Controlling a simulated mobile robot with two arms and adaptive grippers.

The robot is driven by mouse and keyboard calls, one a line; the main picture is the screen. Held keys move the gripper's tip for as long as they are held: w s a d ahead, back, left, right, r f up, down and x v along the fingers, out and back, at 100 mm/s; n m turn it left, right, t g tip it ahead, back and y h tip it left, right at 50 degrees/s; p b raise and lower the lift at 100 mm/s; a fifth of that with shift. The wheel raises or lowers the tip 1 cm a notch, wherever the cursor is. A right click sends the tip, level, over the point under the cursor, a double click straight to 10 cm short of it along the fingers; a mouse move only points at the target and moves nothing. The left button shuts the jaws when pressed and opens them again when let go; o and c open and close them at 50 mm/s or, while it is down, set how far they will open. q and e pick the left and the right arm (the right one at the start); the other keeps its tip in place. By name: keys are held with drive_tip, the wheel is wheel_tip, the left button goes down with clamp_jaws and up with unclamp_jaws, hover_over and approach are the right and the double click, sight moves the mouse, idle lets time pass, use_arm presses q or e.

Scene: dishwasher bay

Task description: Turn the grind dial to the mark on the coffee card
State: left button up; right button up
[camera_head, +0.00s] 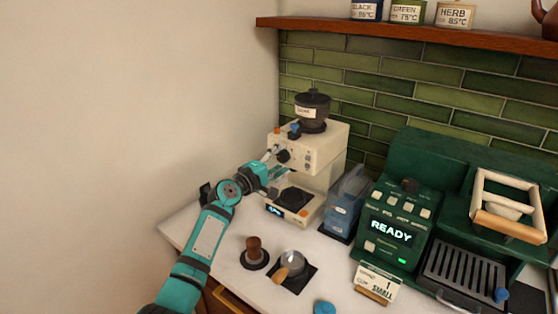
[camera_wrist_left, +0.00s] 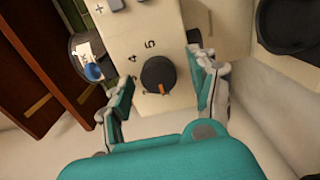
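The grind dial (camera_wrist_left: 158,75) is a round black knob with an orange pointer on the cream grinder (camera_head: 312,148). In the left wrist view the pointer faces down in the picture. The numerals 5 and 4 show above and left of the knob; others are partly hidden or hard to read. My left gripper (camera_wrist_left: 163,72) is open, with one finger on each side of the dial and visible gaps. In the head view it is at the grinder's front. My right gripper is out of view.
The green coffee machine (camera_head: 392,231) shows READY, right of a blue-grey container (camera_head: 345,203). A tamper (camera_head: 253,252) and a metal-topped item with a wooden handle (camera_head: 291,264) stand on the counter in front of the grinder. A wooden shelf (camera_head: 400,30) runs above.

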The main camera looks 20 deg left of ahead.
use_arm(q)
drive_tip(key=shift+s, duration=0.1)
drive_tip(key=v, duration=1.1)
drive_tip(key=shift+s+a, duration=0.15)
drive_tip(key=shift+s, duration=0.25)
